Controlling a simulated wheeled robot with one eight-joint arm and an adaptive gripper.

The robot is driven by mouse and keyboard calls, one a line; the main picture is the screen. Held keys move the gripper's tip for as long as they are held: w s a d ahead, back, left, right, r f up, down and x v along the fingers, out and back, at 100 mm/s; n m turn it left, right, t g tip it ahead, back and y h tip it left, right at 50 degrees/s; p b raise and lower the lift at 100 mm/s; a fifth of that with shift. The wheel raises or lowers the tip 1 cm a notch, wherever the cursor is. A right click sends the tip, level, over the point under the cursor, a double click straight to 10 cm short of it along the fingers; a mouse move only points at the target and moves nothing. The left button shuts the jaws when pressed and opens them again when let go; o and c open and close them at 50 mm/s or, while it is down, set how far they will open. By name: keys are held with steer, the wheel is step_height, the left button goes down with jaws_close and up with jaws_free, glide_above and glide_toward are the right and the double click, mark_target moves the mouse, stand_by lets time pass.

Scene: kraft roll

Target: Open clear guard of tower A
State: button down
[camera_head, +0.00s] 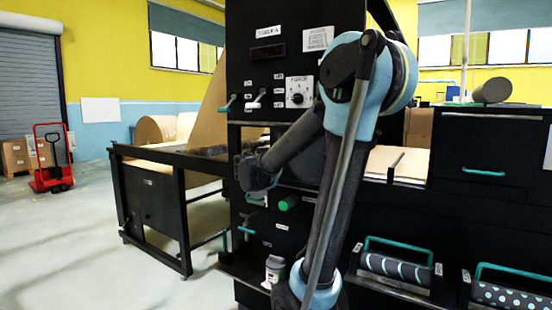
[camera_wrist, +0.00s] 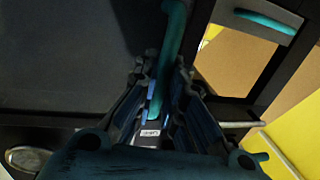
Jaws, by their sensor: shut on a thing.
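Tower A (camera_head: 268,62) is the tall black machine panel with a white name label, a dial and small levers. My arm reaches across its front, and its wrist end sits low at the left part of the tower. My gripper (camera_wrist: 160,88) shows in the wrist view, with its two fingers closed around a teal bar handle (camera_wrist: 175,40). A small white label (camera_wrist: 150,133) lies just below the handle between the fingers. A large dark panel (camera_wrist: 70,50) lies left of the handle; I cannot tell whether it is the clear guard. In the head view the fingers and held handle are hidden.
A second teal handle (camera_wrist: 265,15) is at the wrist view's upper right. A black table frame (camera_head: 155,205) stands left of the tower. Two patterned rollers (camera_head: 398,268) with teal handles sit low at right.

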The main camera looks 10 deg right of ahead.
steer(key=c, duration=1.7)
jaws_free()
steer(key=shift+o, duration=0.2)
steer(key=v, duration=1.2)
steer(key=shift+f, duration=0.1)
